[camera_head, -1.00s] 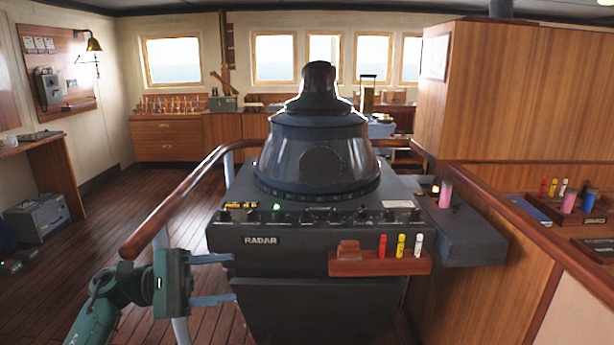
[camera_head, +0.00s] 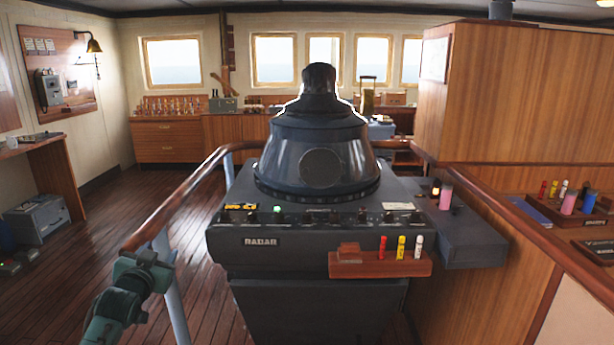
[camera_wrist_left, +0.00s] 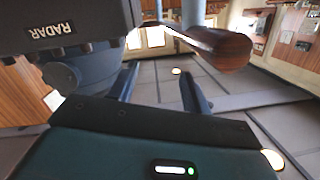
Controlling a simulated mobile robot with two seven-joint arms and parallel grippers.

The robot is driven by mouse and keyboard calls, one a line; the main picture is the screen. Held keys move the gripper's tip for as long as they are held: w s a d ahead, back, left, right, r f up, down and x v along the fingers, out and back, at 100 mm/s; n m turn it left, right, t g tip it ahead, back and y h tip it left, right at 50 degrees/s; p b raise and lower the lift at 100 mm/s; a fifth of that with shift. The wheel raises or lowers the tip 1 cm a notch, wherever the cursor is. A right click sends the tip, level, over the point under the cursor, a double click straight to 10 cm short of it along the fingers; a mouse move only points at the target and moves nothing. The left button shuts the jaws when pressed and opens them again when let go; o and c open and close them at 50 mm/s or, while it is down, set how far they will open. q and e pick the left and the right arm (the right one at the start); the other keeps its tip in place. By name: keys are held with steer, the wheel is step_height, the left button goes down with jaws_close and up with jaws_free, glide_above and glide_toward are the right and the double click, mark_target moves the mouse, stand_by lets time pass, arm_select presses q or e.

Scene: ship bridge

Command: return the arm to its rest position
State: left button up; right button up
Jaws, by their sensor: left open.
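My left gripper (camera_head: 147,270) is at the lower left of the head view, beside the wooden handrail and left of the radar console (camera_head: 300,212). Its fingers are not clearly visible there. In the left wrist view its two fingers (camera_wrist_left: 158,90) are spread apart with nothing between them, so it is open and empty. The radar console also shows upside down at the upper left of the wrist view (camera_wrist_left: 70,28). My right gripper is in neither view.
The wooden handrail (camera_head: 185,200) runs close to my left gripper; its rounded end (camera_wrist_left: 222,48) shows in the wrist view. A wooden holder (camera_head: 380,264) with red, yellow and white markers sits on the console front. Open plank floor (camera_head: 115,215) lies to the left.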

arm_select(q)
steer(key=s+d+f+g+h, duration=0.2)
steer(key=s+d+f, duration=0.5)
steer(key=f, duration=0.4)
steer(key=s+d+f+g+h, duration=0.1)
steer(key=s+d+f, duration=0.3)
steer(key=s, duration=0.6)
steer(key=s+d+f+g+h, duration=0.1)
steer(key=s+d+f, duration=0.3)
steer(key=s, duration=0.6)
steer(key=s+d+f+g, duration=0.2)
steer(key=s+d+f, duration=0.2)
steer(key=s, duration=0.7)
steer(key=shift+d+h, duration=0.35)
steer(key=shift+h, duration=0.05)
